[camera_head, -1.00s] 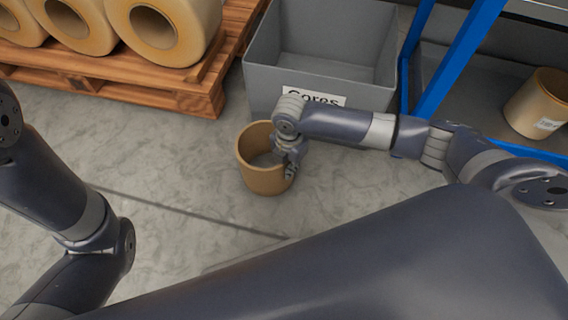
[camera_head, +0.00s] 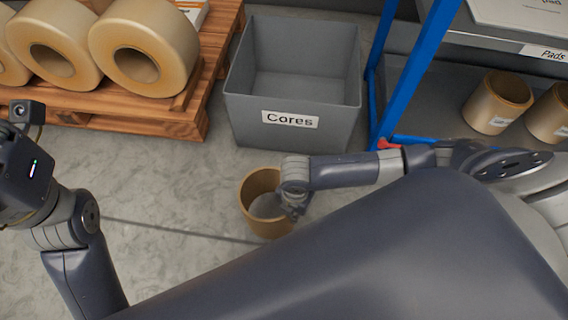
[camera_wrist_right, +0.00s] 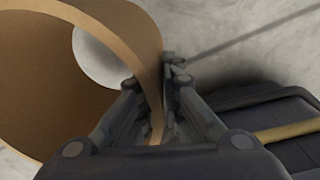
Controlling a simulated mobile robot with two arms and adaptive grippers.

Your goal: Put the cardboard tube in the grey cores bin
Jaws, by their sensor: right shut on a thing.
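The cardboard tube (camera_head: 258,220) is a short, wide brown ring, upright in the head view in front of the bin. It also fills the left of the right wrist view (camera_wrist_right: 60,100). My right gripper (camera_head: 294,208) is shut on the tube's right wall; in the wrist view its fingers (camera_wrist_right: 162,105) sit on either side of the wall. I cannot tell how far the tube is from the floor. The grey cores bin (camera_head: 292,135), labelled "Cores", stands open behind the tube and looks empty. Of my left arm, the wrist shows at the left edge; its fingers are out of frame.
A wooden pallet (camera_head: 150,118) with large tan rolls (camera_head: 145,45) stands left of the bin. A blue-framed rack (camera_head: 412,75) stands right of the bin, with tan rolls (camera_head: 497,102) on its lower shelf. Bare floor (camera_head: 170,190) lies left of the tube.

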